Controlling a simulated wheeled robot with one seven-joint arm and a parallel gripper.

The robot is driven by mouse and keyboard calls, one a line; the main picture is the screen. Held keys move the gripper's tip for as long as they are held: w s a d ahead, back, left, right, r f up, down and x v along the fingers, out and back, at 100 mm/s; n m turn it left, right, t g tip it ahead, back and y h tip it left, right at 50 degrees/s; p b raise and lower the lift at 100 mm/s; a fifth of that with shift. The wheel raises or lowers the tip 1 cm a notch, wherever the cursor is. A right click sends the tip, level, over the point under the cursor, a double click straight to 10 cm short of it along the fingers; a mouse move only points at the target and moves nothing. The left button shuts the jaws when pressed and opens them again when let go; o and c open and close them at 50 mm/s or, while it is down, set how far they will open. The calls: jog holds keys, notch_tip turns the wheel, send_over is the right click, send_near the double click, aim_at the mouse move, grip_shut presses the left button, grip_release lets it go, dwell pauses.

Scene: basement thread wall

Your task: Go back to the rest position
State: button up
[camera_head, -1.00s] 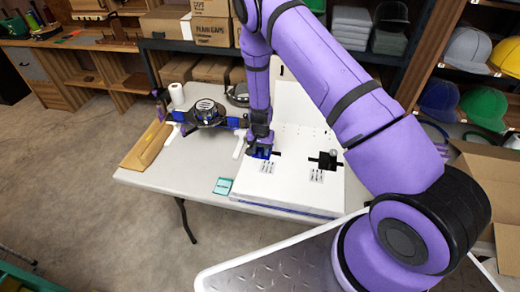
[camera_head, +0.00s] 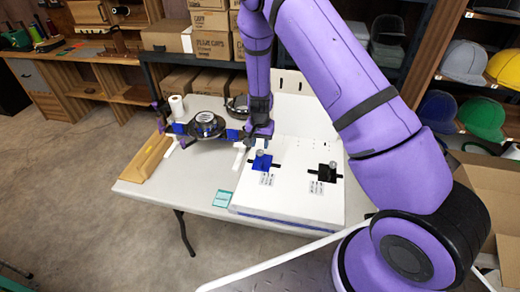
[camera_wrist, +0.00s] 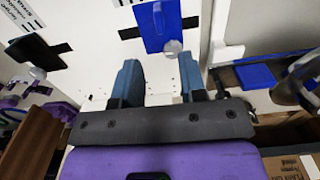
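My gripper (camera_head: 260,136) hangs above the white board on the table, just behind and above a blue block (camera_head: 262,160) with a grey knob. In the wrist view my gripper (camera_wrist: 159,68) shows two blue fingers apart with nothing between them. The blue block (camera_wrist: 158,25) lies beyond the fingertips on a black cross-shaped mark, apart from them. My purple arm reaches over the table from the right.
The white board (camera_head: 295,195) also carries a black block (camera_head: 327,171) with a knob. A round black device (camera_head: 207,126), a white roll (camera_head: 177,105), a wooden piece (camera_head: 145,157) and a teal card (camera_head: 222,199) lie around it.

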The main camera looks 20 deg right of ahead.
jog(key=shift+r, duration=0.25)
dwell(0.3)
jog(key=s+r+n+t+y, duration=0.1)
jog(key=s+r, duration=0.2)
jog(key=r, duration=0.8)
jog(key=s+r+n, duration=0.1)
jog(key=s+r, duration=0.2)
jog(key=r, duration=0.7)
jog(key=s+r+n+t+y, duration=0.1)
jog(key=s+r, duration=0.3)
jog(key=r, duration=0.7)
jog(key=s+d+r+n+t+h, duration=0.1)
jog(key=s+r, duration=0.5)
jog(key=s, duration=0.6)
jog(key=s+d+r+n+t+h, duration=0.1)
jog(key=s+d+r+n+t, duration=0.1)
jog(key=s+r, duration=0.5)
jog(key=s+d, duration=0.1)
jog(key=s, duration=0.5)
jog(key=shift+s+d+r+n, duration=0.15)
jog(key=shift+s+d+n, duration=0.1)
jog(key=shift+n, duration=0.15)
jog(key=shift+w+a, duration=0.1)
jog(key=shift+w, duration=0.1)
